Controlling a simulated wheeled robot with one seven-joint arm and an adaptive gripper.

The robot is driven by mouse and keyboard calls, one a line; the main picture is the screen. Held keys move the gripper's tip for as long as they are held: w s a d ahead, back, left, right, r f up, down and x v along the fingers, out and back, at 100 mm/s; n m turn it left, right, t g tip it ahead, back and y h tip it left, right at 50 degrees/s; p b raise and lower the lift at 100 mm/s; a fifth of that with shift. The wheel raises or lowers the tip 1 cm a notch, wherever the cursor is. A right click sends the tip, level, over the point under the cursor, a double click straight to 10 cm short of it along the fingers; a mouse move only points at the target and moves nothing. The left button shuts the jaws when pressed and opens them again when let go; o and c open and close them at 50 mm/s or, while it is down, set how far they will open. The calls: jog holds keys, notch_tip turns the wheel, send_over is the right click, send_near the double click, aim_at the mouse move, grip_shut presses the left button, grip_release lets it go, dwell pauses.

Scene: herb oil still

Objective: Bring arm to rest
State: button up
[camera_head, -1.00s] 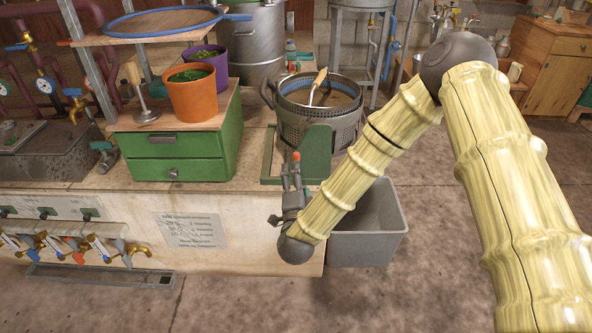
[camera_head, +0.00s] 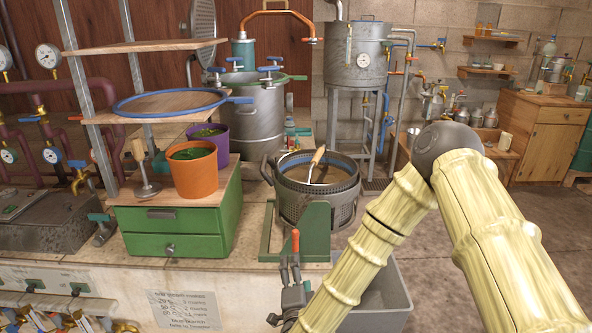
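My arm, with pale bamboo-like links and a dark grey elbow, reaches in from the right in the head view. My gripper (camera_head: 290,270) is at the lower middle, pointing up, in front of the worktop's front edge. A tool with an orange-red end (camera_head: 295,241) shows just above and between its fingertips. I cannot tell whether the fingers touch it or it stands behind them. The gripper is close to the green stand (camera_head: 317,228) that bears a perforated metal basket (camera_head: 289,205). My wrist is partly cut off by the bottom edge.
A grey bin (camera_head: 385,293) stands on the floor beside the counter, partly behind my arm. A green drawer box (camera_head: 181,244) bears an orange pot (camera_head: 194,176) and a purple pot (camera_head: 221,151). A tall metal still (camera_head: 357,55) stands behind. Floor at right is open.

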jog(key=s+d+f+n+g+y, duration=0.1)
jog(key=s+d+f+n+g, duration=0.15)
jog(key=f, duration=0.35)
jog(key=s+d+f+n+g, duration=0.1)
jog(key=s+f+n+g, duration=0.1)
jog(key=s+f, duration=0.25)
jog(key=s+d+f+n+g, duration=0.45)
jog(key=s+d+f, duration=0.3)
jog(key=s, duration=0.35)
jog(key=s+d+f+n+g, duration=0.3)
jog(key=s+d+f+g, duration=0.25)
jog(key=s+f, duration=0.5)
jog(key=s+d+n+g+h, duration=0.1)
jog(key=s+d, duration=0.2)
jog(key=s, duration=0.3)
jog(key=s+d+n+g, duration=0.1)
jog(key=s+d+g, duration=0.15)
jog(key=s, duration=0.25)
notch_tip(320, 180, up, 17)
jog(key=p, duration=1.6)
jog(key=shift+s+d, duration=0.35)
jog(key=shift+d, duration=0.05)
